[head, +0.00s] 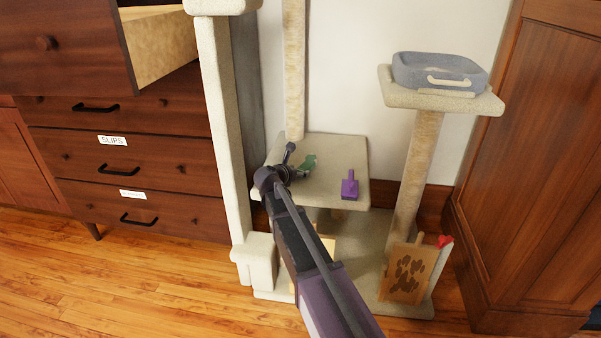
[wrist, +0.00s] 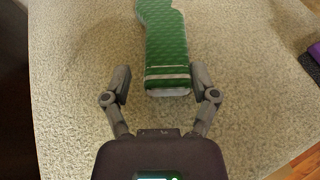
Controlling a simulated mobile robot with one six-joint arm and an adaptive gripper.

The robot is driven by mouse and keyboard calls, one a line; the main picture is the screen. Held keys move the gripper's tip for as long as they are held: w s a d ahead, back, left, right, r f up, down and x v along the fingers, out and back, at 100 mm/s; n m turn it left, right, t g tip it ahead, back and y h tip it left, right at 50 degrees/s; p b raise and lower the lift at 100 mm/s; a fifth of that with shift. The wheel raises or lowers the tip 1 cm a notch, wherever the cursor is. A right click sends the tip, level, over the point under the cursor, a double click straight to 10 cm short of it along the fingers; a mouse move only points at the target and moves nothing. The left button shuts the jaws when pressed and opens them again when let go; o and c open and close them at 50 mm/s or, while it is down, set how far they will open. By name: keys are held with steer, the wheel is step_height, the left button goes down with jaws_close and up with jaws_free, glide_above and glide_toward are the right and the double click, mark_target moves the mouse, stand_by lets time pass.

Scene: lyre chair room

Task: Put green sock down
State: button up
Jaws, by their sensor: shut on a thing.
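The green sock (head: 308,162) is on or just over the middle carpeted platform (head: 325,193) of the cat tree; I cannot tell whether it bears on the carpet. In the wrist view the sock (wrist: 166,45) stretches away from me, with its white-banded cuff nearest. My gripper (wrist: 160,78) has one finger on each side of the cuff and is shut on it. In the head view my gripper (head: 297,171) reaches over the platform's left part, hiding some of the sock.
A purple object (head: 349,185) stands on the platform to the right of the sock. A blue-grey bin (head: 440,72) sits on the higher right platform. A tan post (head: 222,130) rises left of my arm. An open drawer (head: 160,45) juts out at upper left.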

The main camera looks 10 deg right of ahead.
steer(key=shift+f, duration=0.15)
steer(key=o, duration=0.8)
steer(key=shift+o, duration=0.2)
steer(key=shift+r, duration=0.25)
steer(key=p+v, duration=0.4)
steer(key=v, duration=0.8)
steer(key=shift+d, duration=0.1)
steer(key=shift+f, duration=0.1)
steer(key=shift+s, duration=0.1)
